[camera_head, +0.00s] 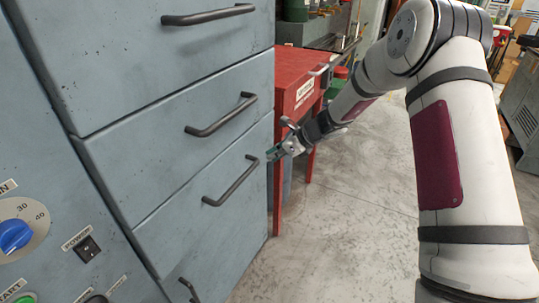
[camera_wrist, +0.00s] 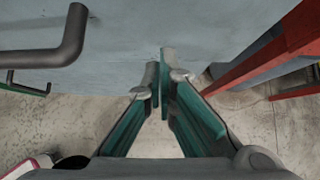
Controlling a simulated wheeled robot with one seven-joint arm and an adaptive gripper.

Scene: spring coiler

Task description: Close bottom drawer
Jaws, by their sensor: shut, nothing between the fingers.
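A grey-blue cabinet has a stack of drawers with dark bar handles in the head view. The lowest one I can see is the bottom drawer, whose handle (camera_head: 188,290) is cut by the lower picture edge; how far it stands out is hard to tell. My gripper (camera_head: 272,154) is at the cabinet's right edge, near the right end of the handle (camera_head: 232,182) of the drawer above. In the wrist view my gripper (camera_wrist: 160,75) has its fingers together and empty, in front of a grey-blue surface (camera_wrist: 200,25). I cannot tell whether the tips touch it.
A red table (camera_head: 295,75) stands just right of the cabinet; its red frame also shows in the wrist view (camera_wrist: 270,60). A control panel with a blue knob (camera_head: 15,235) is at the left. Concrete floor (camera_head: 340,220) is clear in front of the drawers.

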